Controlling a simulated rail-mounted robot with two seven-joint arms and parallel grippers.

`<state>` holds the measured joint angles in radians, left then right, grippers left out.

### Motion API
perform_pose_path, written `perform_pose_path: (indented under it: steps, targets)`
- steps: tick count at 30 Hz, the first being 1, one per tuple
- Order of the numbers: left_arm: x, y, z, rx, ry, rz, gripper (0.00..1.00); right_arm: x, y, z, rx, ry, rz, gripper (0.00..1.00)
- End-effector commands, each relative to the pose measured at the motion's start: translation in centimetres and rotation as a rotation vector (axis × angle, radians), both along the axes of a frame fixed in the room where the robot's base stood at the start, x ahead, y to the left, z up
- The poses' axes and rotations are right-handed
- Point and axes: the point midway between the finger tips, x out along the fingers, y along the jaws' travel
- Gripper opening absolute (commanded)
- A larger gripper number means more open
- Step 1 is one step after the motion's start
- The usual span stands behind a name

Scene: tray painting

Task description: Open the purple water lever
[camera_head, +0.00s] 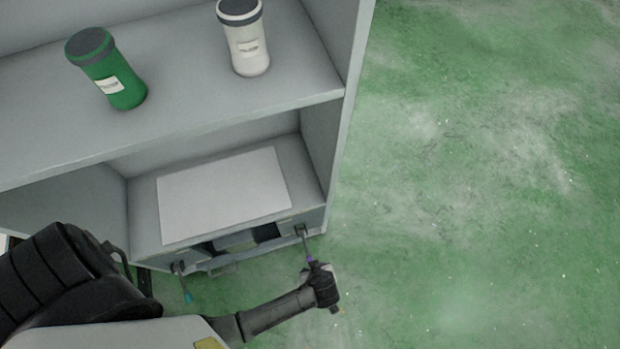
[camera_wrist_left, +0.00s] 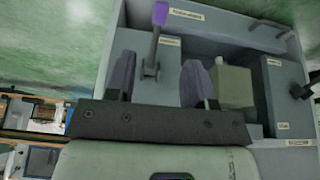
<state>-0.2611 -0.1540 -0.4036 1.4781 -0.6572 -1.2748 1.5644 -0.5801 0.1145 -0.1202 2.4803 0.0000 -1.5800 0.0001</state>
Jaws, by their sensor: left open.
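The purple lever (camera_head: 305,243) is mounted on the front of the shelf unit, at the lower right corner, with a dark metal stem and a purple tip. My left gripper (camera_head: 322,284) is beside its purple end in the head view. In the left wrist view the purple lever (camera_wrist_left: 160,14) stands out from the unit, and its stem appears between the two open fingers of my left gripper (camera_wrist_left: 158,80). The fingers look empty; contact with the lever cannot be told. My right gripper is not in view.
A second, cyan-tipped lever (camera_head: 187,296) is at the left of the unit's front. A white board (camera_head: 224,193) lies on the lower shelf. A green jar (camera_head: 117,82) and a white jar (camera_head: 246,47) stand above. The green floor (camera_head: 480,190) at right is clear.

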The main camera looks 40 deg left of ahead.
Motion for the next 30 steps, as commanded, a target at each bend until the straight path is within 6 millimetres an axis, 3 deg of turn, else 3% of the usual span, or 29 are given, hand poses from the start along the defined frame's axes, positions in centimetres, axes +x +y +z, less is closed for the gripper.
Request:
perform_pose_path:
  steps: [15, 21, 30]
  targets:
    - [1.9, 3.0, -8.9, 0.002, -0.001, -0.001, 0.49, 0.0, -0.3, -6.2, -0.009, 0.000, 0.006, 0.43]
    - [2.3, 3.8, -11.0, 0.002, 0.001, -0.001, 0.49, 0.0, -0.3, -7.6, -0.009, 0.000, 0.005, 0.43]
    - [2.6, 4.3, -12.0, 0.000, 0.000, 0.001, 0.49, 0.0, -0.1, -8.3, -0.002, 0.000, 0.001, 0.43]
